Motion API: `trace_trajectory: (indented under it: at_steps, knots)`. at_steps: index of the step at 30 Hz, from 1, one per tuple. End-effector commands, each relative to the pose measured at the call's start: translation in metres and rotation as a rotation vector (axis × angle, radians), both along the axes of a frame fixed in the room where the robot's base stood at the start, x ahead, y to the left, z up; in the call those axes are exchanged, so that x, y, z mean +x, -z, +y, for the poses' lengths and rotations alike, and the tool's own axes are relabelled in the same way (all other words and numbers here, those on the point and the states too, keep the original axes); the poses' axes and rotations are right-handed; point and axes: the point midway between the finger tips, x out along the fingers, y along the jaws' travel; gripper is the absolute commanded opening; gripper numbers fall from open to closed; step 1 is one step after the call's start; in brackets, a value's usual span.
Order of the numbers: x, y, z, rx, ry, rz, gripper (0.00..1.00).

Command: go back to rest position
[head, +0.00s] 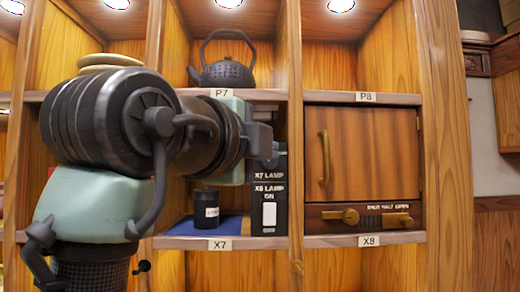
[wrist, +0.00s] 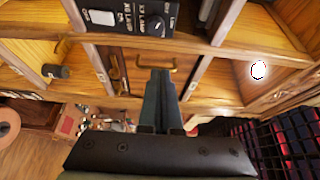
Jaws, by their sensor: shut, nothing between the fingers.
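My gripper (wrist: 160,72) shows in the wrist view with its two dark fingers pressed together and nothing between them. Its fingertips overlap the brass handle (wrist: 170,64) of a wooden door in the picture; I cannot tell how far apart they are. In the head view my bulky dark and pale-green arm fills the left half and reaches right, in front of the shelves. Its far end is beside the black lamp box, and the fingers cannot be made out there.
Wooden shelving (head: 445,150) surrounds the arm. A black kettle (head: 227,73) stands on shelf P7. A dark canister (head: 206,209) and the black lamp box (head: 269,190) stand on shelf X7. A closed wooden door (head: 370,150) with a brass handle sits above brass knobs (head: 350,216).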

Motion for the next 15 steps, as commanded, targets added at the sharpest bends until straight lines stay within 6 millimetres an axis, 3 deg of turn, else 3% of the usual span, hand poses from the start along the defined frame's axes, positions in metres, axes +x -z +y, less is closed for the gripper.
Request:
trace_trajectory:
  at_steps: [8, 11, 15]
  knots:
    - [0.001, 0.0, -0.002, 0.0, 0.001, 0.001, 0.0]
    - [0.001, 0.017, -0.008, -0.101, -0.005, -0.015, 0.0]
    - [-0.007, 0.051, -0.018, -0.417, -0.01, -0.076, 0.0]
